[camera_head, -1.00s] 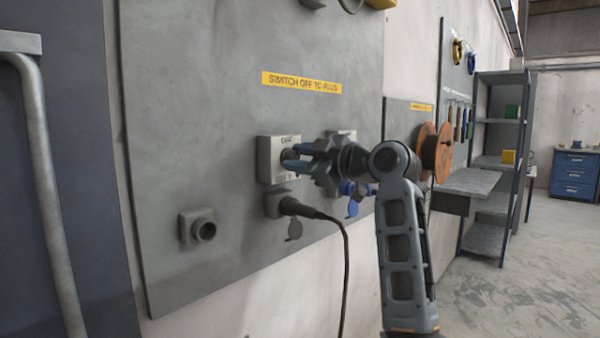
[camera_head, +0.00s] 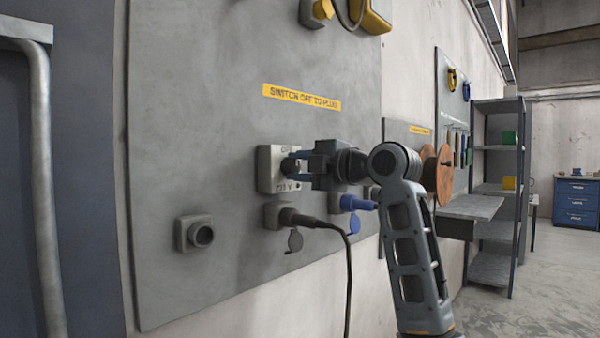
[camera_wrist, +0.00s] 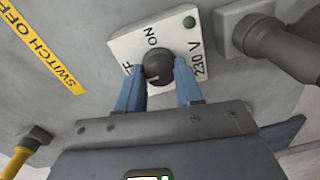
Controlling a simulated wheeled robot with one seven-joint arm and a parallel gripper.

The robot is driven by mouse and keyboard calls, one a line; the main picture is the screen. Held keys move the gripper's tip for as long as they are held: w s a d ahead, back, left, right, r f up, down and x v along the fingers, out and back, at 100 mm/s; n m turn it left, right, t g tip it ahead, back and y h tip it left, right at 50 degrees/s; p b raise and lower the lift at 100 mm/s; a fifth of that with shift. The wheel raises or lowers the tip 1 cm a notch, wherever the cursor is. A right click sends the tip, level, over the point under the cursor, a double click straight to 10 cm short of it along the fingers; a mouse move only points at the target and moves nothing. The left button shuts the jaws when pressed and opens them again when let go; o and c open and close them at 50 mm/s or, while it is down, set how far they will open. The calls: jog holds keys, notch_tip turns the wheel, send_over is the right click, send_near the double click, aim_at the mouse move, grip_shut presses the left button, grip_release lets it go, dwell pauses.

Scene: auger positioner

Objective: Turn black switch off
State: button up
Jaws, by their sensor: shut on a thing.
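The black switch (camera_wrist: 158,64) is a round knob on a white box (camera_wrist: 127,46) marked ON, 230 V and a partly hidden OFF. In the head view the box (camera_head: 267,170) is on the grey panel below a yellow SWITCH OFF TO PLUG label (camera_head: 301,97). My gripper (camera_wrist: 159,72) is shut on the knob, one blue finger on each side. In the head view my gripper (camera_head: 292,168) reaches it from the right and hides part of the box front. The knob's exact setting is hard to read.
A black plug (camera_head: 290,217) with a hanging cable sits in a socket just below the box. A grey socket (camera_head: 196,233) is lower left. An orange reel (camera_head: 437,172) and shelves (camera_head: 494,215) stand to the right.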

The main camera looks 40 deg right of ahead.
jog(key=shift+a+f, duration=0.1)
dwell(0.3)
jog(key=o, duration=1)
jog(key=shift+o, duration=0.2)
jog(key=shift+s, duration=0.1)
jog(key=s, duration=0.7)
jog(key=shift+s+d, duration=0.2)
jog(key=shift+s, duration=0.1)
